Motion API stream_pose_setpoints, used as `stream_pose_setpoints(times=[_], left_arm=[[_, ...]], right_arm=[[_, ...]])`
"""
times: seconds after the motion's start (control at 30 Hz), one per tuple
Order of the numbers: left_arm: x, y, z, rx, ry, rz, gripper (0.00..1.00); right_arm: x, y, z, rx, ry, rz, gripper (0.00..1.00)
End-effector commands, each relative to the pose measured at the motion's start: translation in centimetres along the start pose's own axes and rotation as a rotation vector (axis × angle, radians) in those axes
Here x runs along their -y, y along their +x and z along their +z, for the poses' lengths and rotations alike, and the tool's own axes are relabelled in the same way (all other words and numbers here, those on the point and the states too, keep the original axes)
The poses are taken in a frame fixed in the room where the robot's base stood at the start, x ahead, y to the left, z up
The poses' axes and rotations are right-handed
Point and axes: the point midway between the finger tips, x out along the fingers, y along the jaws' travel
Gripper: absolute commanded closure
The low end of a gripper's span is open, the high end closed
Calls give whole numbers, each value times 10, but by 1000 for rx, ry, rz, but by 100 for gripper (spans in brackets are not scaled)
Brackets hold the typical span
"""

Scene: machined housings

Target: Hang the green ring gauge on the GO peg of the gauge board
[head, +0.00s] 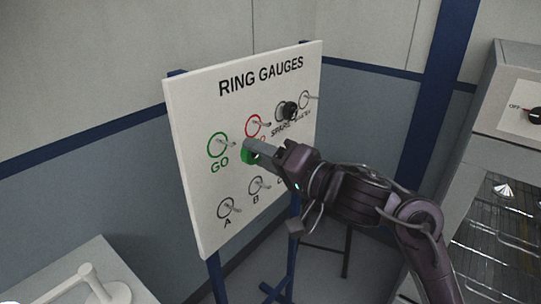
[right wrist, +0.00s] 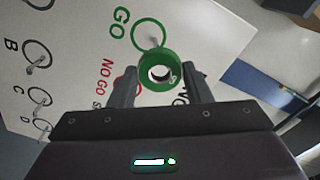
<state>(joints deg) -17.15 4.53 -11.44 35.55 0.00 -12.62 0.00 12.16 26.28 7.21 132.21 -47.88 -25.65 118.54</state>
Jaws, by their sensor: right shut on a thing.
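The green ring gauge (head: 249,155) is held at the tips of my right gripper (head: 262,151), in front of the gauge board (head: 185,110). In the right wrist view the ring (right wrist: 147,72) sits between the two fingers of the right gripper (right wrist: 160,80), its hole facing the camera. The GO peg (head: 228,143) sticks out inside a green outline circle, left of the held ring in the head view; I see no ring on it. In the right wrist view the GO outline (right wrist: 136,32) is just beyond the ring, which partly covers that area. My left gripper is out of view.
Bare pegs A (head: 232,208) and B (head: 262,184) are below. The red NO GO outline (head: 253,125) is close to my gripper. A rack cabinet (head: 510,90) stands right; a white bench (head: 95,260) is lower left.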

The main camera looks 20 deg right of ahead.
Motion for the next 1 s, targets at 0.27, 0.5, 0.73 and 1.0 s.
stream_pose_setpoints(times=[0.27,0.5,0.73,1.0], left_arm=[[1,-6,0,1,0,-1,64],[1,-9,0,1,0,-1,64],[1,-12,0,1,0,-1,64],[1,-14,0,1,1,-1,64]], right_arm=[[1,17,-1,-1,2,-2,83],[0,31,0,-1,0,-2,83],[-1,45,0,-1,1,-2,83],[-3,60,2,0,1,-2,83]])
